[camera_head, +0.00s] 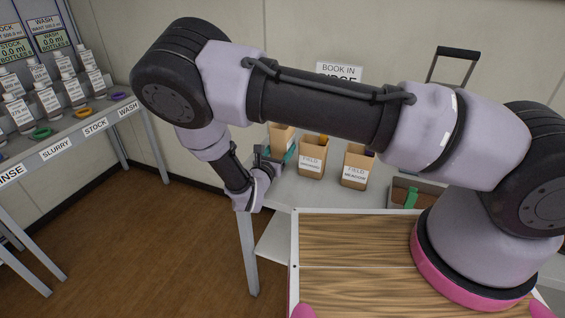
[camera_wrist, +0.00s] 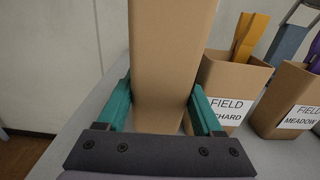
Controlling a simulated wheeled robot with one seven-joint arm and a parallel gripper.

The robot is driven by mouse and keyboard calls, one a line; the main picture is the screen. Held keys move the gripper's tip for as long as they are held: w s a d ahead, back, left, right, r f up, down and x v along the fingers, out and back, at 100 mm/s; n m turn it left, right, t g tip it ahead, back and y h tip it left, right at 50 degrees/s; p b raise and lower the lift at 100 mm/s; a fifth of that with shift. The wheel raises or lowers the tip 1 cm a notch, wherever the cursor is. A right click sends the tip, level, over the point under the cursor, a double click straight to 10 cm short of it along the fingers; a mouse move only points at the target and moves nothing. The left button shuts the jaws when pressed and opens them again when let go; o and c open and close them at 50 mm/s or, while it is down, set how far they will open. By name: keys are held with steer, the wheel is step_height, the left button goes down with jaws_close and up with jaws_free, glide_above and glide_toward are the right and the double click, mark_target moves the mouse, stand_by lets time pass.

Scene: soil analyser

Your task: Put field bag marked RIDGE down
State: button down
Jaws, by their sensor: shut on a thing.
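A tall brown paper bag (camera_wrist: 170,60) stands upright between the teal fingers of my gripper (camera_wrist: 162,108) in the wrist view, and the jaws are shut on it. In the head view this bag (camera_head: 281,138) shows at the left end of the grey table (camera_head: 292,193), partly hidden by my arm. No label shows on its visible faces, so I cannot read its name. I cannot tell whether its base touches the table. A sign (camera_head: 341,72) behind reads BOOK IN, with its lower word partly covered by my arm and ending in DGE.
Field bag ORCHARD (camera_head: 312,158) stands just right of the held bag, and field bag MEADOW (camera_head: 355,168) stands further right. Another bench (camera_head: 70,128) with several bottles is at the left.

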steer(key=shift+f, duration=2.7)
steer(key=shift+f, duration=0.1)
steer(key=shift+c, duration=0.2)
jaws_free()
